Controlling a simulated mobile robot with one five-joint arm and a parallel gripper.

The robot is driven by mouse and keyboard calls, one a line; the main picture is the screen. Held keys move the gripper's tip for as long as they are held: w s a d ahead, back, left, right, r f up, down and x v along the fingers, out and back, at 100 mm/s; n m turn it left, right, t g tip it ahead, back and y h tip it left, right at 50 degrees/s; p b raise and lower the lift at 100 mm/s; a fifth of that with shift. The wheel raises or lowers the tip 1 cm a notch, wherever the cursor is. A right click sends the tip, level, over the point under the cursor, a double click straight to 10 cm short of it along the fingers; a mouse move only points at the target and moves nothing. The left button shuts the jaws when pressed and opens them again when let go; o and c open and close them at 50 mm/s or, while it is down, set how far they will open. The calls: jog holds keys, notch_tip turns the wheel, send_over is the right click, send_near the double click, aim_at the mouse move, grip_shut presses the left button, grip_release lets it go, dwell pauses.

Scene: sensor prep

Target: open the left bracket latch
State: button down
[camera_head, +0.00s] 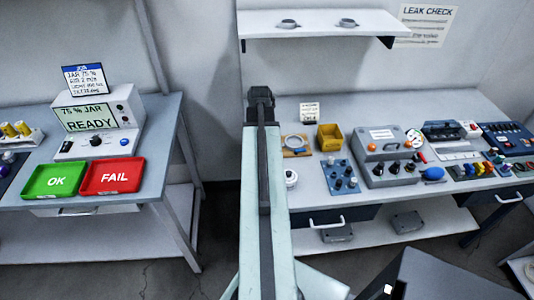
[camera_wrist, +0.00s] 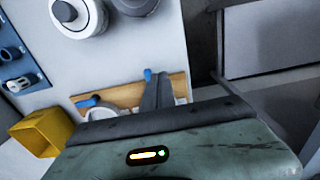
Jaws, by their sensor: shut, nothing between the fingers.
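A wooden board (camera_head: 296,152) with a pale metal ring (camera_head: 294,142) lies at the left end of the right-hand bench. In the wrist view the board (camera_wrist: 122,94) shows behind my wrist, with a blue tab (camera_wrist: 148,74) near its middle and another blue tab (camera_wrist: 88,102) by the ring. Which tab belongs to the left bracket latch I cannot tell. My gripper (camera_wrist: 158,88) is shut and empty, its fingers close beside the middle blue tab; contact is unclear. In the head view my gripper (camera_head: 261,96) shows from behind.
A yellow bin (camera_head: 330,137) stands right of the board, with a blue connector block (camera_head: 341,178) in front. A round white part (camera_head: 291,178) sits at the bench's near left. A wall shelf (camera_head: 315,24) hangs above. The left bench carries green (camera_head: 54,192) and red (camera_head: 112,188) trays.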

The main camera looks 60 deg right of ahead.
jog(key=shift+f+b, duration=1.15)
jog(key=shift+f, duration=0.05)
